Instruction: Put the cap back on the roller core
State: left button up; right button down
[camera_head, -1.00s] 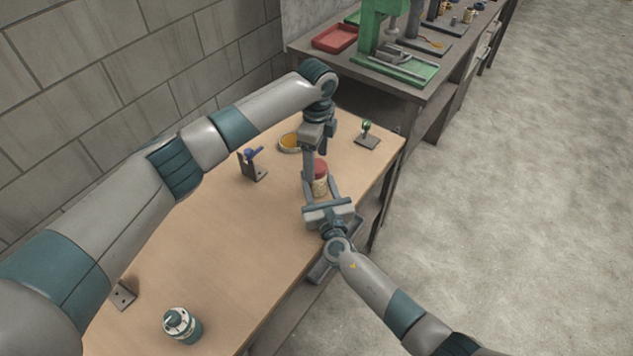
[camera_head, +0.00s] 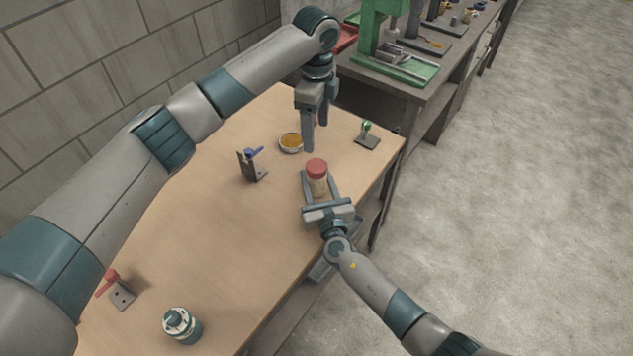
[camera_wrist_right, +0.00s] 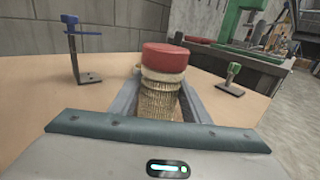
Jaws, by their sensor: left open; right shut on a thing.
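The roller core (camera_head: 318,185) is a cream, ribbed cylinder standing on the table. A red cap (camera_head: 316,167) sits on its top; in the right wrist view the cap (camera_wrist_right: 165,57) looks level, with a pale rim under it. My right gripper (camera_head: 318,190) is shut on the core, one finger on each side, and the core (camera_wrist_right: 158,98) stands upright between its fingers. My left gripper (camera_head: 312,136) is open and empty, pointing down above and behind the cap, apart from it.
A round dish with amber contents (camera_head: 291,143) lies behind the core. A bracket with a blue handle (camera_head: 251,166), a small stand with a green knob (camera_head: 367,136), a red-handled bracket (camera_head: 118,289) and a teal-white canister (camera_head: 182,325) stand around. The table's middle is clear.

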jog(key=c, duration=0.9)
grip_release()
jog(key=shift+s, duration=0.15)
jog(key=b+v, duration=0.2)
jog(key=v, duration=1.5)
jog(key=shift+s+f, duration=0.1)
jog(key=shift+s, duration=0.05)
